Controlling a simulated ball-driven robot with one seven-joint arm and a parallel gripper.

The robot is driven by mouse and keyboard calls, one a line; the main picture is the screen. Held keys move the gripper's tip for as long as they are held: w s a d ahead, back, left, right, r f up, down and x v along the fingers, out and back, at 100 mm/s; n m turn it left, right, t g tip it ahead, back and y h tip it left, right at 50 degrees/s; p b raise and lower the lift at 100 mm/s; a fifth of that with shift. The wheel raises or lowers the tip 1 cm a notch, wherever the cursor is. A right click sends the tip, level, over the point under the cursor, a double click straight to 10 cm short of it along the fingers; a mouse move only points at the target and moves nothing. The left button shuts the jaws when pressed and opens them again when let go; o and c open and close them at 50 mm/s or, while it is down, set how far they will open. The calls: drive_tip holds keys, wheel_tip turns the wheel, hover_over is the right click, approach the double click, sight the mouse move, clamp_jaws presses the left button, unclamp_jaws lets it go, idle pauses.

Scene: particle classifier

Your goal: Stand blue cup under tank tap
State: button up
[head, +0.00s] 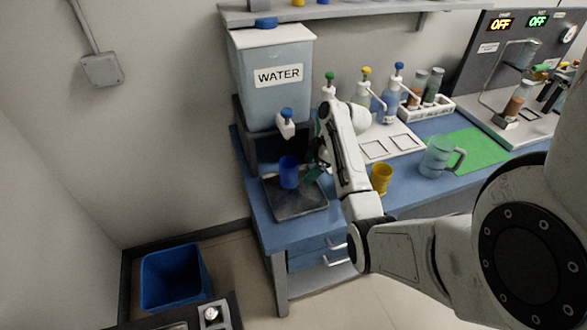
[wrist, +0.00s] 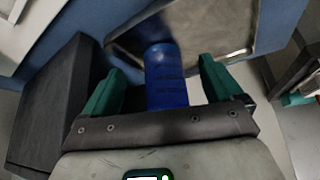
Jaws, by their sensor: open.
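The blue cup (head: 289,172) stands upright on the dark drip tray (head: 300,204) below the tap (head: 286,123) of the water tank (head: 270,70). In the wrist view the blue cup (wrist: 165,75) is between the two green fingers of my gripper (wrist: 163,85), with a gap on each side. My gripper (head: 311,172) is open beside the cup in the head view, at its right. The tray's metal surface (wrist: 225,25) shows beyond the cup in the wrist view. Whether the cup is exactly centred under the spout I cannot tell.
Pump bottles (head: 390,95) and a vial rack (head: 427,107) stand behind. A blue bin (head: 176,276) is on the floor.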

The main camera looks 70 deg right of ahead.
drive_tip(key=s, duration=0.2)
drive_tip(key=s+d, duration=0.1)
drive_tip(key=s+b, duration=0.1)
drive_tip(key=s, duration=0.1)
drive_tip(key=shift+s+d, duration=0.3)
drive_tip(key=shift+d, duration=0.1)
